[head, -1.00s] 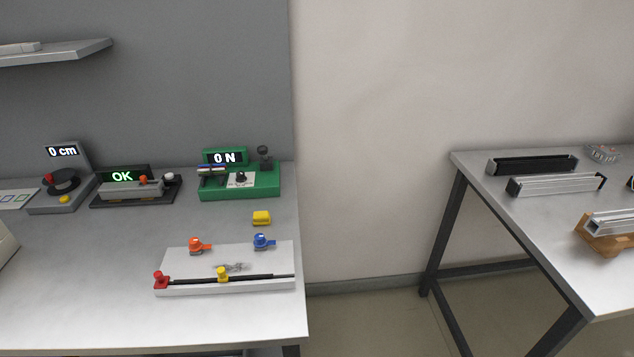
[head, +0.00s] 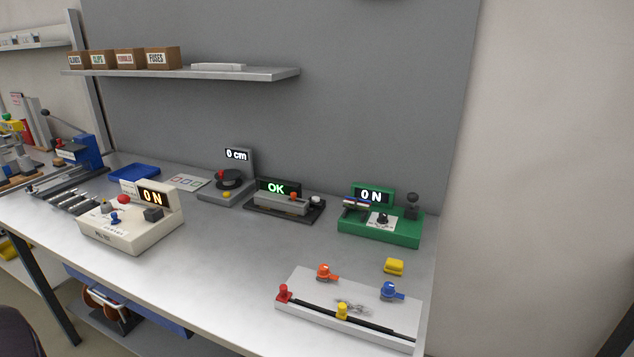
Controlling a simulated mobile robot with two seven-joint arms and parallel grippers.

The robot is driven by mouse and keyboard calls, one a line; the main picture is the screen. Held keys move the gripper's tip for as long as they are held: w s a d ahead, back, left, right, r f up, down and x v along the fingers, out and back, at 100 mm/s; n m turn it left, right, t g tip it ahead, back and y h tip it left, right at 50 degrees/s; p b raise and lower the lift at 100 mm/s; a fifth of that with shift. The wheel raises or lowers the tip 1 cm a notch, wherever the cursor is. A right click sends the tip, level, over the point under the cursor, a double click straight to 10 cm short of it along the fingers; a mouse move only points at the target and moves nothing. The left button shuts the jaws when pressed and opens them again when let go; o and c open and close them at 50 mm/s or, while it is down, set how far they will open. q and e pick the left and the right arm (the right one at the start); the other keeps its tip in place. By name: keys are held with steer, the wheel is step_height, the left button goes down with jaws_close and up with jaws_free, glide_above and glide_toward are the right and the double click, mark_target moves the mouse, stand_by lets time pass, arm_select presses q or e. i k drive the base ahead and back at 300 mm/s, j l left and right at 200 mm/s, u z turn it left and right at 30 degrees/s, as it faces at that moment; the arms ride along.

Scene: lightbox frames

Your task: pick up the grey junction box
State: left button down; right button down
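I cannot make out a thing that is clearly the grey junction box. A flat light grey piece (head: 218,66) lies on the wall shelf, too small to identify. A grey block sits on the black tester reading OK (head: 284,203), and I cannot tell if it is part of that device. Neither of my grippers is in view.
The workbench (head: 235,265) carries a cream tester (head: 125,228), a green tester (head: 385,227), a grey 0 cm gauge (head: 228,187), a blue tray (head: 134,173) and a white fixture board (head: 310,285). Labelled boxes (head: 163,58) stand on the shelf (head: 255,74). The bench middle is bare.

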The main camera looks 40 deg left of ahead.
mark_target(267, 199)
steer(key=u, duration=1.45)
steer(key=j+z, duration=0.25)
steer(key=j, duration=0.2)
steer(key=k+j+z, duration=0.2)
steer(key=j, duration=0.2)
steer(key=j+z, duration=0.25)
steer(key=j, duration=0.2)
